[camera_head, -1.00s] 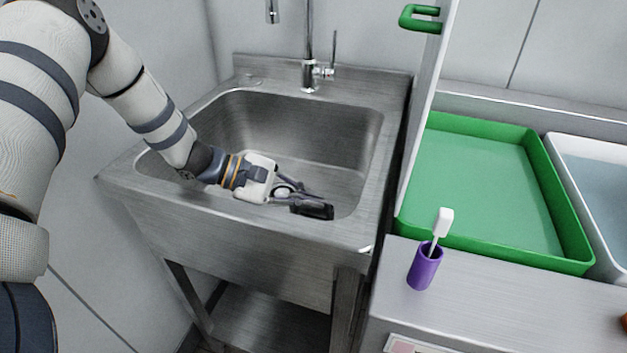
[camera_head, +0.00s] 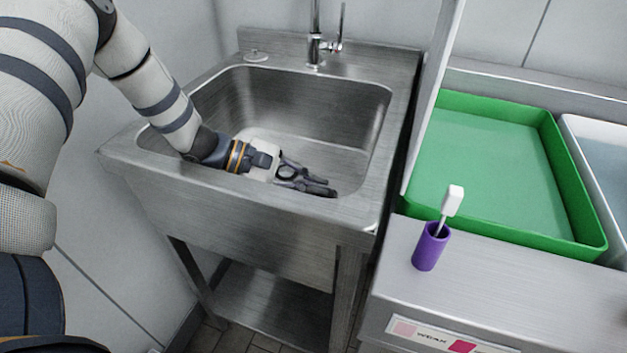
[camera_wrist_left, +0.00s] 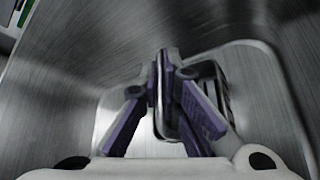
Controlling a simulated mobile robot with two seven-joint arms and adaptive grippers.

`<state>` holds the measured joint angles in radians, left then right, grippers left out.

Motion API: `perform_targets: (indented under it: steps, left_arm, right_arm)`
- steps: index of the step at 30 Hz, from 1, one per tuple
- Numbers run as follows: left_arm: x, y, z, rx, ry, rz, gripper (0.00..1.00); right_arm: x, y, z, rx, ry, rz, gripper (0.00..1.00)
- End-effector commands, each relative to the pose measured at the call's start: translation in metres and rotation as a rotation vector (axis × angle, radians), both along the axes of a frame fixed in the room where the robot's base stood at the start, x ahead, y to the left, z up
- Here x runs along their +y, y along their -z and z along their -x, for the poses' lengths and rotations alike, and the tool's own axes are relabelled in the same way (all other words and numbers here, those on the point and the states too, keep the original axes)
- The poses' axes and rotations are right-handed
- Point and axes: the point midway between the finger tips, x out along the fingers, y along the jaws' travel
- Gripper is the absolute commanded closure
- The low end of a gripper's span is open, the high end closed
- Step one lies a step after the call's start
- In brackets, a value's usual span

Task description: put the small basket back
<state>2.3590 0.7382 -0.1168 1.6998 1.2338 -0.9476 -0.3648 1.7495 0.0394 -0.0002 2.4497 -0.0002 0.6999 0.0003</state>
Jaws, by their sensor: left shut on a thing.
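My left gripper (camera_head: 328,190) is inside the steel sink (camera_head: 240,205), low in the basin near its front wall. In the left wrist view its fingers (camera_wrist_left: 165,75) are closed on a small shiny metal piece with slots, which I take to be the small basket (camera_wrist_left: 224,88). Most of the basket is hidden behind the fingers there, and I cannot make it out in the head view. My right gripper is not in view.
The tap (camera_head: 316,45) stands at the sink's back edge. To the right are a green tray (camera_head: 560,190), a white tub (camera_head: 575,135) with bluish contents, and a purple cup (camera_head: 430,250) holding a white brush (camera_head: 452,201). A pale upright panel (camera_head: 432,95) stands between sink and tray.

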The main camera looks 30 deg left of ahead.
Motion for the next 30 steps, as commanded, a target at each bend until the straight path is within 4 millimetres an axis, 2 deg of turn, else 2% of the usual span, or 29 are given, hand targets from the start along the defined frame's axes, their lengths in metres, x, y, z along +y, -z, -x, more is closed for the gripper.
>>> perform_targets:
  steps: [3, 6, 7, 17, 20, 24, 27, 30]
  left_arm:
    - [0.0, 0.003, 0.0, 0.001, 0.0, 0.001, 1.0]
    - [0.0, 0.002, 0.0, 0.0, 0.0, 0.0, 0.74]
    - [0.0, 0.002, 0.0, 0.0, 0.0, 0.0, 0.71]
    - [0.0, -0.002, 0.0, -0.003, 0.001, -0.001, 0.71]
    - [0.0, -0.022, -0.001, -0.015, -0.001, -0.001, 0.71]
    - [0.0, -0.066, -0.002, -0.031, 0.0, 0.0, 0.71]
    - [0.0, -0.091, -0.001, -0.032, 0.0, -0.001, 0.71]
    - [-0.001, -0.107, -0.004, -0.012, 0.007, -0.003, 0.71]
  right_arm:
    - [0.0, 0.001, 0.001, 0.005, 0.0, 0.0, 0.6]
    - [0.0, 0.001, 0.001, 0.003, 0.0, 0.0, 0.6]
    - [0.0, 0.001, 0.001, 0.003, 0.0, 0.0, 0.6]
    - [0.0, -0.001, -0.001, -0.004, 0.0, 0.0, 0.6]
    - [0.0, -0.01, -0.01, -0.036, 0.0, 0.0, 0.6]
    - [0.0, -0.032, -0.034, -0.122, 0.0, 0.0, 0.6]
    - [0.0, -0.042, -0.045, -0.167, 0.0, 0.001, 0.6]
    - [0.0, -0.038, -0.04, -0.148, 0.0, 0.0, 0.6]
